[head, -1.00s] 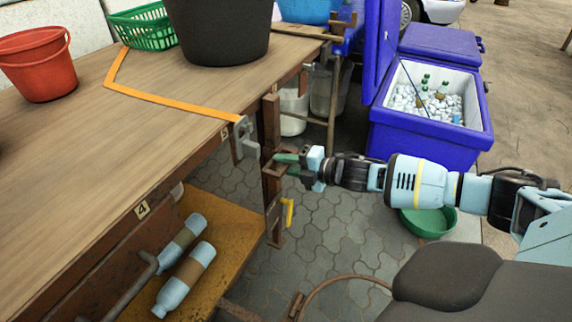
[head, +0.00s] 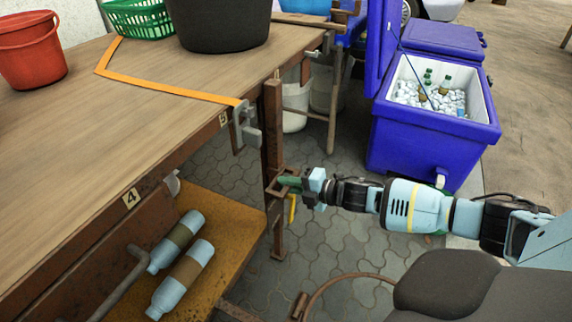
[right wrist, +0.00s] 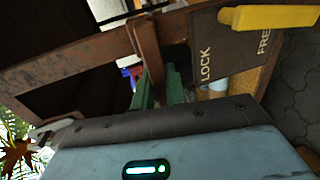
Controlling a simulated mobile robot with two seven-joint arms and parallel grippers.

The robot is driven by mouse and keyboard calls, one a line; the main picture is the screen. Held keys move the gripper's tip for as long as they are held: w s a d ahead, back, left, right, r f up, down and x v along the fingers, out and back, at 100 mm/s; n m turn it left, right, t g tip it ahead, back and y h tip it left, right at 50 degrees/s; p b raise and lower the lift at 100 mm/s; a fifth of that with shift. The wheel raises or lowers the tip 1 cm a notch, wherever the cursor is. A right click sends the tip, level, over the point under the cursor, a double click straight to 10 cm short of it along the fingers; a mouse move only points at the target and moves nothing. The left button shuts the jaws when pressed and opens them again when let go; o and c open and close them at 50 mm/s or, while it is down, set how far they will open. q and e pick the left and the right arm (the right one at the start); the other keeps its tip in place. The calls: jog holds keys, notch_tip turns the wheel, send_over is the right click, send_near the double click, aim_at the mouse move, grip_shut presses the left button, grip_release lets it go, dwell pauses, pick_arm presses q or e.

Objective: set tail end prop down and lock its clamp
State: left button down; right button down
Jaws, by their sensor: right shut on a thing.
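The tail end prop is a rusty post (head: 272,130) hanging upright at the near corner of the workbench, with a foot (head: 278,252) close to the paving. I cannot tell whether the foot touches the ground. My right gripper (head: 289,184) is shut on the prop's rusty bracket, and its green fingers also show in the right wrist view (right wrist: 160,90), on either side of a rusty bar. The clamp's yellow lever (right wrist: 270,17) lies along the FREE end of a dark plate (right wrist: 225,50) marked LOCK and FREE. My left gripper is out of view.
The workbench (head: 150,130) carries a red bucket (head: 32,52), a green basket (head: 140,18) and an orange strip (head: 165,97). Two bottles (head: 180,280) lie on the lower shelf. A blue cooler (head: 420,145) stands at right. Paving beside the prop is open.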

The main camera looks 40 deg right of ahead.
jog(key=shift+f, duration=0.1)
jog(key=c, duration=1.5)
grip_release()
jog(key=shift+p+v, duration=1.55)
jog(key=shift+v, duration=2.4)
